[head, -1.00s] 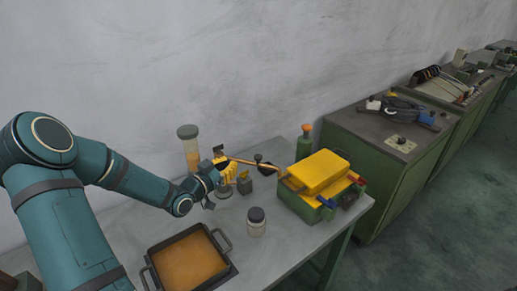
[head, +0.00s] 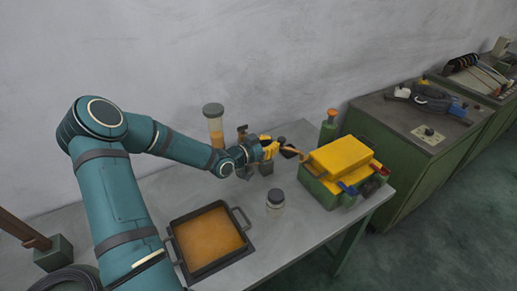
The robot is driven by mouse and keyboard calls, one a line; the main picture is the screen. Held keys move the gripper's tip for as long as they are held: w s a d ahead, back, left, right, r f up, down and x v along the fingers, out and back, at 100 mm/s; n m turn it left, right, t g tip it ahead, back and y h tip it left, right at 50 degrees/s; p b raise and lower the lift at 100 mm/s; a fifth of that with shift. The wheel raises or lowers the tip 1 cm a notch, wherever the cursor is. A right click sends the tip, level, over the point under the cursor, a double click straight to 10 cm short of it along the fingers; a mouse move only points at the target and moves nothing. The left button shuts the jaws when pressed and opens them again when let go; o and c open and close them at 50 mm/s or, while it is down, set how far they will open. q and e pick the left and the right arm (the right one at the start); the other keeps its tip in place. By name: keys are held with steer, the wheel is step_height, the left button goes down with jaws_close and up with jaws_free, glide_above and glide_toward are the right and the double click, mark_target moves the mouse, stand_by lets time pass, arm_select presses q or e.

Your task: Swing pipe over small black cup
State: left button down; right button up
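My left arm reaches in from the left, and my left gripper (head: 262,150) is over the back of the grey table, among small fittings. A yellow part (head: 270,149) shows right at its end. A thin brownish pipe (head: 299,153) shows just right of the gripper, running toward the yellow-topped box; the rest of it is hidden. A small black piece (head: 289,151), possibly the black cup, shows beside the pipe. I cannot tell whether the pipe is over it or whether the fingers touch the pipe. The fingers are too small to read. My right gripper is not in view.
A black-rimmed pan (head: 246,226) with orange content is at the front. A dark-lidded jar (head: 275,200) stands in the middle of the table. A green box with a yellow lid (head: 342,155) is at the right, and a tall container (head: 214,125) stands behind my wrist.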

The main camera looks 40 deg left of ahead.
mark_target(280, 141)
arm_select(q)
steer(key=shift+x, duration=1.5)
steer(key=shift+w+f+n+y+b, duration=0.15)
steer(key=shift+w+n+y+b, duration=0.6)
steer(key=shift+b, duration=0.65)
steer(key=w+a+n+g+y+b, duration=0.2)
steer(key=w+a+n+y+b, duration=0.3)
steer(key=w+n+y, duration=0.3)
steer(key=shift+w+a+g+y, duration=0.3)
steer(key=shift+w+a+y, duration=0.55)
steer(key=shift+w+y, duration=0.75)
steer(key=shift+s+y, duration=0.25)
steer(key=shift+s, duration=0.05)
